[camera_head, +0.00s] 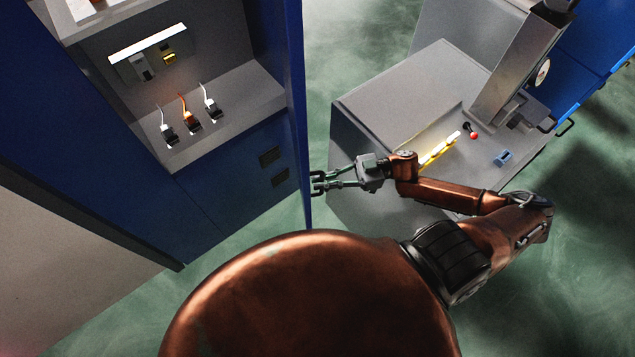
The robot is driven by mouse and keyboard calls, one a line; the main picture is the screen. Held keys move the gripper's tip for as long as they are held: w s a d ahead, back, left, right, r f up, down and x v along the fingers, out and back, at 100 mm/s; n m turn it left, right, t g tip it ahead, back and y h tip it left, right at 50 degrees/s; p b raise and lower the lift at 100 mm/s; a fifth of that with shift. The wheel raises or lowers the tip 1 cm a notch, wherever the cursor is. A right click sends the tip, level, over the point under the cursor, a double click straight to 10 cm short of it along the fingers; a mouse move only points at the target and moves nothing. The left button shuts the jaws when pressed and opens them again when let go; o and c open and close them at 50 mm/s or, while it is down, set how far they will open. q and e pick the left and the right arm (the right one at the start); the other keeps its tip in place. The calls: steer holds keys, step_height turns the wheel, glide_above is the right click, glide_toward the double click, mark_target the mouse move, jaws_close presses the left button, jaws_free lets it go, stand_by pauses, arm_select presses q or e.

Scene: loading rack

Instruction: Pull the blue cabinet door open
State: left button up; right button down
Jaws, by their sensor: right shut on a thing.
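The blue cabinet (225,150) stands on the left with its inside exposed. Its blue door (297,100) stands open at the cabinet's right side and shows as a narrow, nearly edge-on panel. My right gripper (318,182) reaches in from the right at the door's outer side, low on the panel. Its fingers are shut on what appears to be the door's handle, which is small and mostly hidden by the fingertips. My left gripper is not in view.
Inside the cabinet, a grey shelf (245,92) holds three small plugs with cables (190,122). A grey workbench (400,90) with a red-knobbed lever (473,134) and a small blue part (503,157) stands right of the door. Green floor (345,45) shows between cabinet and bench.

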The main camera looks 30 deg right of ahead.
steer(key=c, duration=2)
jaws_free()
steer(key=shift+c, duration=0.2)
step_height(320, 180, up, 10)
